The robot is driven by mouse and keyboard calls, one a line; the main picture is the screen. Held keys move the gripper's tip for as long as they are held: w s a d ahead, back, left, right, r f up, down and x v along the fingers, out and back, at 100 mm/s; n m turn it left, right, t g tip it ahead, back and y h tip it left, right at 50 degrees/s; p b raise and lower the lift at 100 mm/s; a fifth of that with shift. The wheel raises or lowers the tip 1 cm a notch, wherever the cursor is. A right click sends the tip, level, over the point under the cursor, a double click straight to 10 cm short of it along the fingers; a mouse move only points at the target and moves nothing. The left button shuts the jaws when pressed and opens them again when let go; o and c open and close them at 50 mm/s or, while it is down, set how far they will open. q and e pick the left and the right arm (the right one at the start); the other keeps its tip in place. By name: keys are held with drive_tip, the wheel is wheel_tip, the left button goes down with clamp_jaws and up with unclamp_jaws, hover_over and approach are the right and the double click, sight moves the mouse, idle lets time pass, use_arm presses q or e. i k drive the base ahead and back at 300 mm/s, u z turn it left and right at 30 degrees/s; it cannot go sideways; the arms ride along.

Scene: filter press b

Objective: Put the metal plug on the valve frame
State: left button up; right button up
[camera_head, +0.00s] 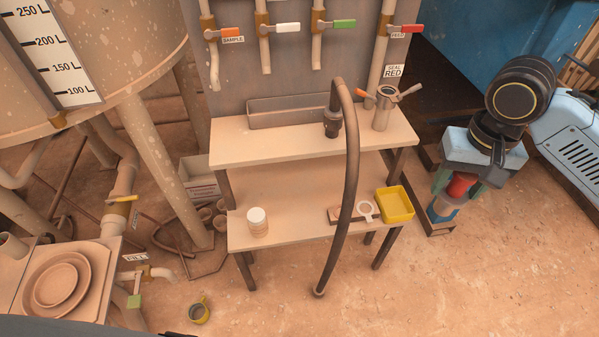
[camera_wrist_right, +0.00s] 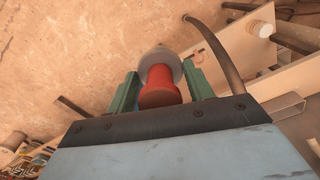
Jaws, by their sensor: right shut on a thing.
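My right gripper (camera_head: 452,190) is shut on a red cylinder with a blue-grey metal end, which looks like the metal plug (camera_head: 444,209). It holds the plug in the air to the right of the bench. In the right wrist view the plug's red part (camera_wrist_right: 160,88) sits between the green fingers, with its round grey end beyond. The valve frame appears to be the grey panel (camera_head: 285,85) behind the bench, carrying pipes and orange, white, green and red valve handles. My left gripper is not in view.
A two-level bench (camera_head: 290,190) stands in the middle. A dark hose (camera_head: 350,190) arches in front of it. A metal vessel (camera_head: 382,108) stands on top near a "SEAL RED" label. A yellow tray (camera_head: 396,206), a cup and a white jar (camera_head: 257,222) are on the lower shelf.

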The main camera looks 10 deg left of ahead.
sight(290, 140)
drive_tip(key=u, duration=1.1)
drive_tip(key=i, duration=0.55)
drive_tip(key=z, duration=0.35)
